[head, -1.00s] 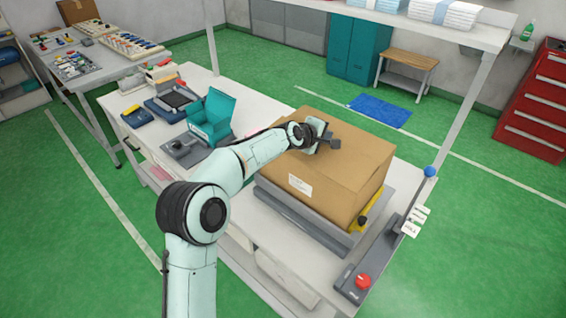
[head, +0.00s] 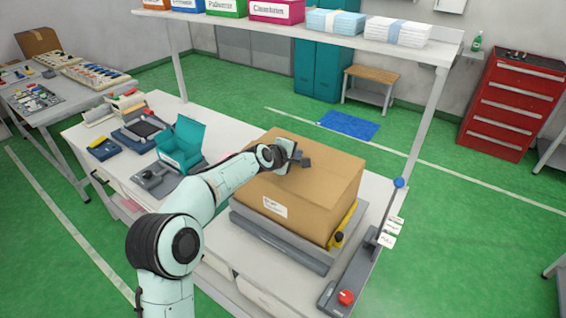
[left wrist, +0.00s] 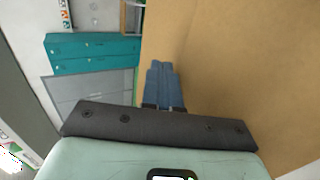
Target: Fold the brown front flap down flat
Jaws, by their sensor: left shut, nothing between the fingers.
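The brown cardboard box (head: 310,206) stands on a grey platform on the white workbench, with a white label on its near side. Its top looks closed and roughly flat; I cannot pick out the front flap's own edge. My left gripper (head: 306,162) is shut and empty at the top of the box, over its middle; whether it touches the cardboard is unclear. In the left wrist view the shut blue-grey fingers (left wrist: 162,82) show beside a broad brown cardboard face (left wrist: 240,70). My right gripper is not in view.
A teal open bin (head: 182,145) stands left of the box. A grey lever unit with a blue knob (head: 398,183) and a red button (head: 346,297) is at the bench's right edge. A shelf (head: 300,28) with boxes spans above the back.

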